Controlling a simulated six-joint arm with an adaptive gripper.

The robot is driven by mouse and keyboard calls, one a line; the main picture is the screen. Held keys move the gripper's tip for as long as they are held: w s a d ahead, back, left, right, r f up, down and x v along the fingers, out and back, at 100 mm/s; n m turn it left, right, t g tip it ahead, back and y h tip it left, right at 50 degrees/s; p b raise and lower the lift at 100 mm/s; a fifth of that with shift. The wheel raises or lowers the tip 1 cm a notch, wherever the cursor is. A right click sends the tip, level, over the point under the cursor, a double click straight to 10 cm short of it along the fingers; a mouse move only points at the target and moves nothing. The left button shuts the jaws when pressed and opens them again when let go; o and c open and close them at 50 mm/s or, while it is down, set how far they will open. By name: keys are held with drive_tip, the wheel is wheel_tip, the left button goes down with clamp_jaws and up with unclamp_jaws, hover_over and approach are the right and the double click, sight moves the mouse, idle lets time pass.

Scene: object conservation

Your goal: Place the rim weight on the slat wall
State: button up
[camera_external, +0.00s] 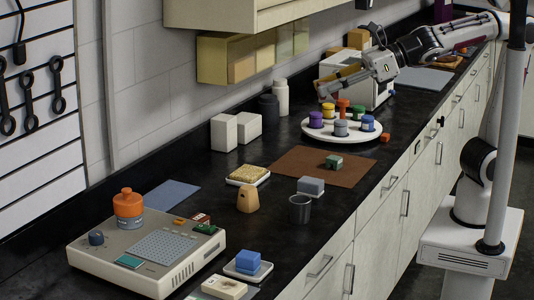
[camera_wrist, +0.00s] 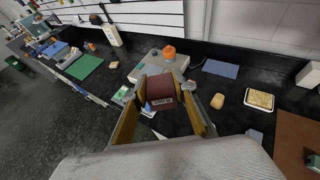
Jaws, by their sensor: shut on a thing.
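My gripper (camera_external: 322,92) is over the round white turntable in the external view. In the wrist view its two yellow fingers (camera_wrist: 163,88) are closed on a dark maroon block (camera_wrist: 161,86) with a small pale label, which I take to be the rim weight. The block is hard to make out in the external view. The slat wall (camera_external: 40,133) is at the far left, white with dark grooves; a hook and several dark ring-ended tools hang on it. It also shows at the top of the wrist view (camera_wrist: 125,8), far from my gripper.
The white turntable (camera_external: 318,132) holds several coloured spools. A grey console (camera_external: 110,254) with an orange-capped jar (camera_external: 128,203) stands at the counter's left end. A cabinet (camera_external: 230,62) overhangs the counter.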

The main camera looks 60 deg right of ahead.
drive_tip(key=shift+w+d+f+m+t+h, duration=0.15)
drive_tip(key=shift+w+d+f+m+h, duration=0.1)
drive_tip(key=shift+f, duration=0.1)
drive_tip(key=shift+w+d+f+m+t+h, duration=0.1)
drive_tip(key=shift+f+m+t+h, duration=0.05)
drive_tip(key=shift+f+h, duration=0.15)
drive_tip(key=w+f+m+t+h, duration=0.2)
drive_tip(key=w+f+m+h, duration=0.7)
drive_tip(key=w, duration=0.5)
drive_tip(key=w+a+f+n+y, duration=0.1)
drive_tip(key=a+f, duration=0.2)
drive_tip(key=f, duration=0.6)
drive_tip(key=w+a+f+n+y, duration=0.1)
drive_tip(key=w+a+f, duration=0.1)
drive_tip(key=f, duration=0.7)
drive_tip(key=shift+w+a+n, duration=0.3)
drive_tip(key=shift+a, duration=0.5)
drive_tip(key=shift+f, duration=3.15)
